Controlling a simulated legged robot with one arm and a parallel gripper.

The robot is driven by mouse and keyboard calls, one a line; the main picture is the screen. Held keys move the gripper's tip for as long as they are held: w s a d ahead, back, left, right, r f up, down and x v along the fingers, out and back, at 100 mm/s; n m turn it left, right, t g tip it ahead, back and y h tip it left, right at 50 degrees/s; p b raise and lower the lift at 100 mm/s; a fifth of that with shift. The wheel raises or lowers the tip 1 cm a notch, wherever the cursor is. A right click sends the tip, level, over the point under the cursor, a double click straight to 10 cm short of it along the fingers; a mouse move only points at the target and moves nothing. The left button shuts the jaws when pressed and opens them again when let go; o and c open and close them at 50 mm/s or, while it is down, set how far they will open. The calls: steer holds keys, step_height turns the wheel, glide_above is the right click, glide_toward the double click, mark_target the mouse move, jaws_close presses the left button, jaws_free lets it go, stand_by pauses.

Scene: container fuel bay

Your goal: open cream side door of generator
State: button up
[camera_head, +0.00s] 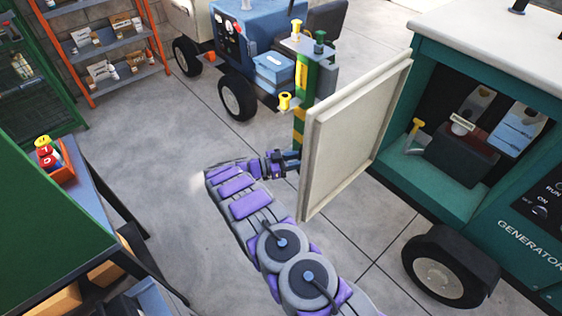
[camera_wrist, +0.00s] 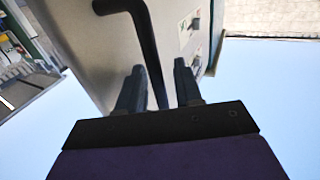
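The cream side door (camera_head: 350,140) of the green generator (camera_head: 480,215) stands swung far out from the body, leaving the side opening uncovered. My gripper (camera_head: 288,162) is at the door's left, outer face, and the door's edge partly hides it in the head view. In the wrist view, the door's black bar handle (camera_wrist: 150,50) runs down between the two fingers of my gripper (camera_wrist: 160,75). The fingers are apart, with narrow gaps visible beside the bar. The handle is hidden in the head view.
A striped post (camera_head: 302,95) with yellow and green fittings stands just behind the door. A blue machine (camera_head: 250,45) is at the back. A green cabinet (camera_head: 60,220) stands at left. The generator's wheel (camera_head: 445,270) is lower right. Grey floor (camera_head: 180,150) is clear at left-centre.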

steer(key=b+v, duration=0.1)
steer(key=v, duration=1.1)
steer(key=shift+w+a+b, duration=0.2)
steer(key=shift+a+b, duration=0.1)
steer(key=shift+a, duration=0.05)
steer(key=shift+a+f, duration=0.1)
